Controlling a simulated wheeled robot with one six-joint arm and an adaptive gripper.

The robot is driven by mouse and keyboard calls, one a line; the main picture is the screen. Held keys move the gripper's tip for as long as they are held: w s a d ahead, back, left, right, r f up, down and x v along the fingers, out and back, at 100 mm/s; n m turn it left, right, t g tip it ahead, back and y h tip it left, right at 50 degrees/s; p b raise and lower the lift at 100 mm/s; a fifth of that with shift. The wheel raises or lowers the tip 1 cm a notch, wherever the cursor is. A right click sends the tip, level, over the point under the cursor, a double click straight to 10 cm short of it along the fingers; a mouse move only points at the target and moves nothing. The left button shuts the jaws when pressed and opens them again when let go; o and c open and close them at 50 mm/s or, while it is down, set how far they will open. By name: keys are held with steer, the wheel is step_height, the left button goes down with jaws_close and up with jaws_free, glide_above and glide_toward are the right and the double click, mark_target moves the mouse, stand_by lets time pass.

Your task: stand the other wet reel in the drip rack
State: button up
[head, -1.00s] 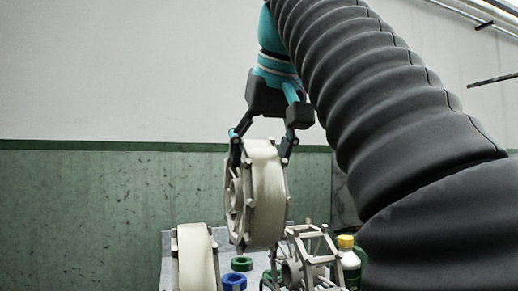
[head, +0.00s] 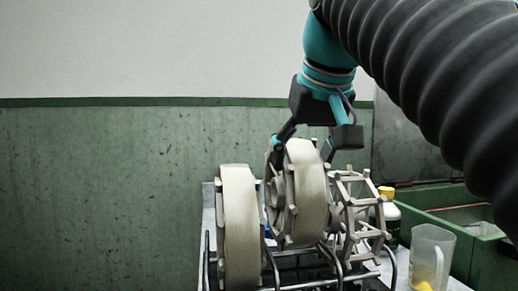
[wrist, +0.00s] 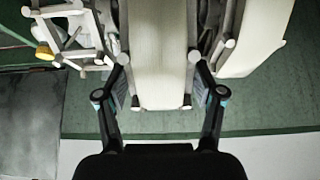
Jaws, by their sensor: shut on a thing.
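My gripper (head: 301,155) is shut on a reel wound with cream thread (head: 310,195), gripping it by its upper rim. The held reel tilts a little, and its lower edge is down among the bars of the metal wire drip rack (head: 276,268); I cannot tell whether it touches them. Another cream-wound reel (head: 241,225) stands upright in the rack to the left. In the wrist view, the held reel (wrist: 160,45) lies between my fingers, with the other wound reel (wrist: 258,35) close on the right.
A bare frame reel (head: 360,220) stands close to the right of the held reel. Beyond it are a yellow-capped bottle (head: 388,215), a clear jug (head: 430,255) with something yellow inside, and a green basin (head: 485,255). A green and white wall (head: 100,190) stands behind.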

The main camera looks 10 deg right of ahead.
steer(key=shift+f+b, duration=1.5)
steer(key=shift+f, duration=0.85)
steer(key=o, duration=1.4)
steer(key=shift+c, duration=0.2)
steer(key=v, duration=1.2)
steer(key=shift+s, duration=0.15)
